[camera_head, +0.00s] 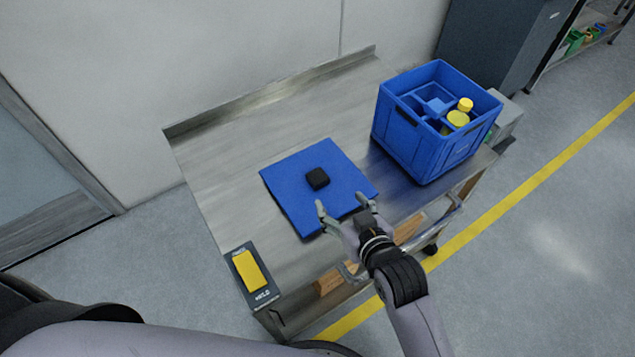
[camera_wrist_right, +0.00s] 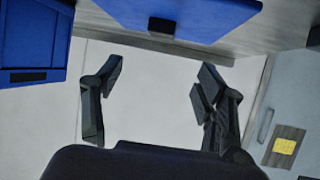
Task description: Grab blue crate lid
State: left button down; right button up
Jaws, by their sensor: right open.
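The blue crate lid (camera_head: 290,180) is a flat square lying on the steel table, with a black knob (camera_head: 317,178) at its middle. In the right wrist view the lid (camera_wrist_right: 215,14) shows at the top, its knob (camera_wrist_right: 162,25) between and beyond the fingers. My right gripper (camera_head: 341,204) is open and empty at the lid's near edge, fingers pointing towards the knob. The open fingers also show in the wrist view (camera_wrist_right: 160,72). Whether they touch the lid I cannot tell. My left gripper is out of view.
An open blue crate (camera_head: 425,150) holding yellow-capped items (camera_head: 458,118) stands right of the lid. A yellow block (camera_head: 249,270) lies on a dark plate at the table's near left corner. The steel table (camera_head: 215,165) is bare left of the lid, with a raised back edge.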

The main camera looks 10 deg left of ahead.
aim_at(319, 177)
jog(key=x, duration=1.3)
jog(key=shift+w+f, duration=0.1)
jog(key=shift+f, duration=0.2)
jog(key=shift+c, duration=0.6)
jog(key=c, duration=1.3)
